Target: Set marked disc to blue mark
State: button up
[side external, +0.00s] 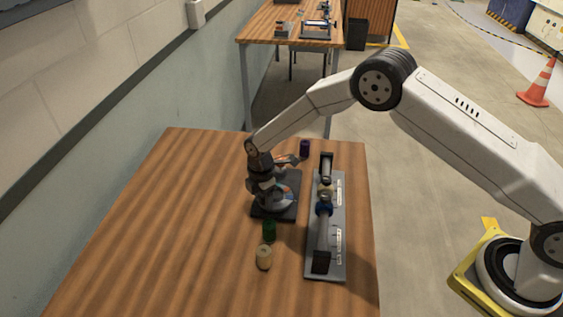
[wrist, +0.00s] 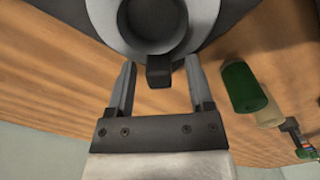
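A device with a dark square base (side external: 275,212) stands on the wooden table, with orange and blue patches on its upper parts. My gripper (side external: 264,186) is over its left side and hides much of it. In the wrist view a grey round disc (wrist: 112,12) with a dark hollow centre fills the top. A dark tab (wrist: 159,74) juts from it between the two fingers of my gripper (wrist: 160,68). The fingers are open, with a gap on each side of the tab. I cannot make out the blue mark or the disc's mark.
A green roller (side external: 269,230) and a cream roller (side external: 264,257) stand in front of the device. A purple roller (side external: 305,148) stands behind. A grey rail fixture (side external: 312,270) lies to the right. The table's left side is clear.

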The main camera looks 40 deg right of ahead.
jog(key=shift+r, duration=3.85)
jog(key=shift+d+r, duration=0.1)
jog(key=shift+s+d+r, duration=0.15)
jog(key=s+d+r+m+t, duration=0.1)
jog(key=s+d+r+m, duration=0.7)
jog(key=s+d+m, duration=0.35)
jog(key=s+m, duration=0.2)
jog(key=s, duration=0.3)
jog(key=s+d+r+m+t, duration=0.1)
jog(key=s+m, duration=0.3)
jog(key=s, duration=0.4)
jog(key=shift+d+r+m+t, duration=0.3)
jog(key=shift+d+m, duration=0.05)
jog(key=shift+d, duration=0.35)
